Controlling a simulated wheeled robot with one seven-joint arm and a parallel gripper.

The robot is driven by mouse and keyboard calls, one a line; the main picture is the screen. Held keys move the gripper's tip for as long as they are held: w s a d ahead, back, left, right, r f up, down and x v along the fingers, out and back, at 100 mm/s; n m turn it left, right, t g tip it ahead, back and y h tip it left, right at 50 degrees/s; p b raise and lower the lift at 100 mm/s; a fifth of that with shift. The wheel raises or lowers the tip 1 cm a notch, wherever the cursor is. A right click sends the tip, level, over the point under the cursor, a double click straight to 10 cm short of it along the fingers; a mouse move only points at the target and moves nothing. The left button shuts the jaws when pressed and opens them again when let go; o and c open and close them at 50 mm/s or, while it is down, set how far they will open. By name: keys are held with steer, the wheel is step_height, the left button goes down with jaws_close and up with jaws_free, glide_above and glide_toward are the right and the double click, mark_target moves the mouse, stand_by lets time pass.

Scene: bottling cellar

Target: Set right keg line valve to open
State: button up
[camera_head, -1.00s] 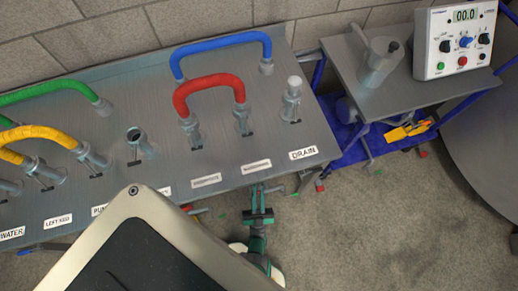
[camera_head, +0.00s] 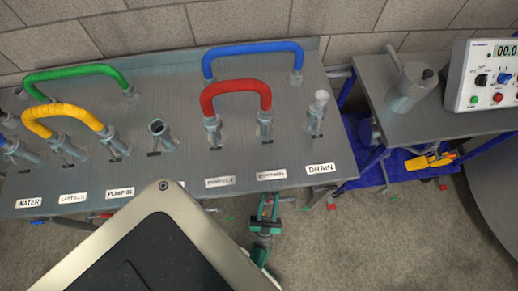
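A grey panel bench (camera_head: 190,95) carries a row of upright ports with small dark levers at their bases and white labels along the front edge. The labels I can read are WATER, PUMP IN and DRAIN (camera_head: 321,168). A blurred label (camera_head: 271,174) stands left of DRAIN, and I cannot surely read it as right keg. The red hose (camera_head: 235,87) ends at the port (camera_head: 264,124) above that label. My gripper (camera_head: 268,205), teal and dark, is low at the bench's front edge, below that label. Its fingertips are small and partly hidden by the edge, so its hold is unclear.
Green (camera_head: 75,71), yellow (camera_head: 58,110) and blue (camera_head: 252,47) hoses arch over the bench. A side cart (camera_head: 440,122) at right holds a grey jug (camera_head: 408,88) and a control box (camera_head: 485,75). A yellow tool (camera_head: 430,160) lies on its blue lower shelf.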

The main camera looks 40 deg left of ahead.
steer(key=shift+s+r, duration=0.25)
steer(key=shift+r, duration=0.7)
steer(key=s+d+r, duration=0.6)
steer(key=s+r, duration=0.3)
steer(key=s, duration=0.3)
steer(key=shift+r, duration=0.4)
steer(key=shift+d, duration=0.1)
steer(key=shift+c, duration=0.4)
